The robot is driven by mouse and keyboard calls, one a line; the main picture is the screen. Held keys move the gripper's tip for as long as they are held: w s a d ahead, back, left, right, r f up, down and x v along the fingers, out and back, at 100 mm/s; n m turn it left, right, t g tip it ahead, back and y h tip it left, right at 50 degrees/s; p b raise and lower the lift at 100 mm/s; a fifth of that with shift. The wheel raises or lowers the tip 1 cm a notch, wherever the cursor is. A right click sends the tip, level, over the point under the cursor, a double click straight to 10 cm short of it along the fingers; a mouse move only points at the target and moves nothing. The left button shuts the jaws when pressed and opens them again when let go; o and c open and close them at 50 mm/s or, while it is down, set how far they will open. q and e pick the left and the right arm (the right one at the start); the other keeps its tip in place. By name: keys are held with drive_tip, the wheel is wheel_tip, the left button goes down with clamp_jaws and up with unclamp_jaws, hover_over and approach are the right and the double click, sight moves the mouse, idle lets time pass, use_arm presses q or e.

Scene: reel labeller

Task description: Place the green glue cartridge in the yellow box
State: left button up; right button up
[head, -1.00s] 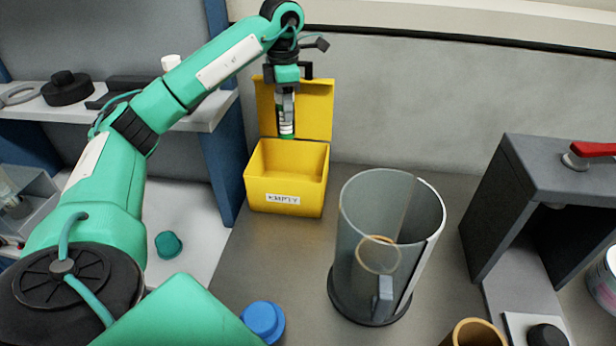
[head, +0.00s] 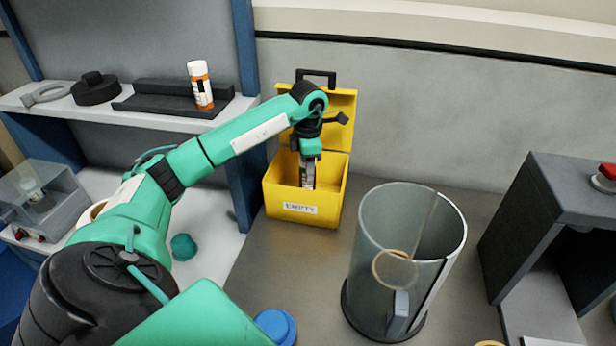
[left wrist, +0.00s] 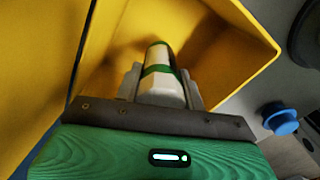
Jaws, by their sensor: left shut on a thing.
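The yellow box (head: 288,204) stands open on the bench, its lid tipped up at the back and a label reading "EMPTY" on its front. My left gripper (head: 308,183) points down into the box opening. It is shut on the green glue cartridge, which shows in the left wrist view (left wrist: 158,56) as a white and green cylinder between the fingers, with the yellow box walls around it. In the head view the cartridge is mostly hidden by the gripper and the box front. Whether it touches the box floor I cannot tell. My right gripper is not in view.
A clear cylinder (head: 372,230) with a dark base stands right of the box. A grey frame (head: 540,215) with a red knob is at the far right. An orange and white bottle (head: 201,86) stands on the shelf at left. A blue knob (head: 274,326) is near the front.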

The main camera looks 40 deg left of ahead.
use_arm(q)
wheel_tip(320, 180, down, 4)
drive_tip(key=shift+r+p, duration=0.25)
drive_tip(key=shift+p, duration=0.05)
drive_tip(key=shift+f, duration=0.3)
drive_tip(key=o, duration=0.7)
drive_tip(key=shift+f, duration=0.15)
drive_tip(key=shift+c, duration=0.2)
drive_tip(key=o, duration=0.4)
drive_tip(key=shift+o, duration=0.2)
drive_tip(key=shift+r, duration=0.35)
wheel_tip(320, 180, up, 2)
drive_tip(key=shift+r+b, duration=0.2)
drive_tip(key=shift+b, duration=0.25)
wheel_tip(320, 180, up, 8)
drive_tip(key=shift+f+b, duration=0.15)
drive_tip(key=shift+b, duration=0.4)
drive_tip(key=shift+r, duration=0.8)
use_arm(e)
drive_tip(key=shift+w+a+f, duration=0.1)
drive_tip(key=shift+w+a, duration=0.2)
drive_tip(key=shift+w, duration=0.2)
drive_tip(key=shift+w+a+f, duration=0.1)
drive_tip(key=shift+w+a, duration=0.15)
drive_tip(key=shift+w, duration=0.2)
